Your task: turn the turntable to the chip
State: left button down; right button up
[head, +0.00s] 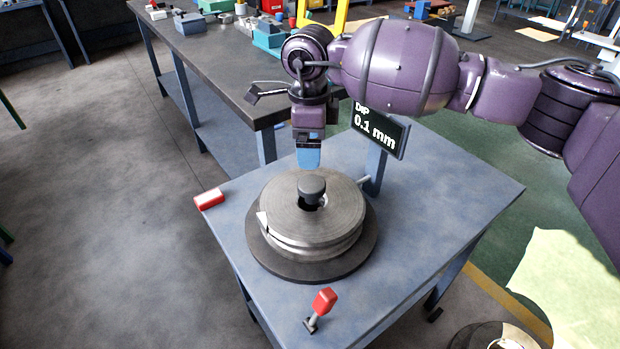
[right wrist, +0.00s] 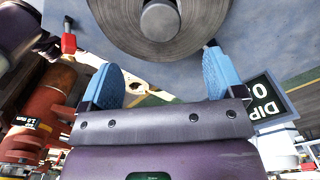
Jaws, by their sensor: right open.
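The turntable (head: 258,247) is a dark round base on a blue-grey table. A grey metal disc (head: 335,210) lies on it, with a dark knob (head: 312,188) at its centre. A pale wedge-shaped patch (head: 263,223) shows at the disc's left rim; I cannot tell whether it is the chip or a marker. My right gripper (head: 308,160) is above the disc's far side, behind the knob. In the right wrist view, its blue fingers (right wrist: 163,78) are spread and empty, with the disc (right wrist: 195,18) beyond their tips. My left gripper is not in view.
A display (head: 380,130) reading "DIP 0.1 mm" stands behind the disc, close to my right arm. A red-handled lever (head: 323,302) is at the front and a red block (head: 209,199) at the left edge. The table's right side (head: 450,190) is clear.

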aim_at(310, 183)
notch_tip(310, 183, down, 8)
jog(key=shift+f+b, duration=0.15)
jog(key=shift+b, duration=0.2)
jog(key=shift+f, duration=0.75)
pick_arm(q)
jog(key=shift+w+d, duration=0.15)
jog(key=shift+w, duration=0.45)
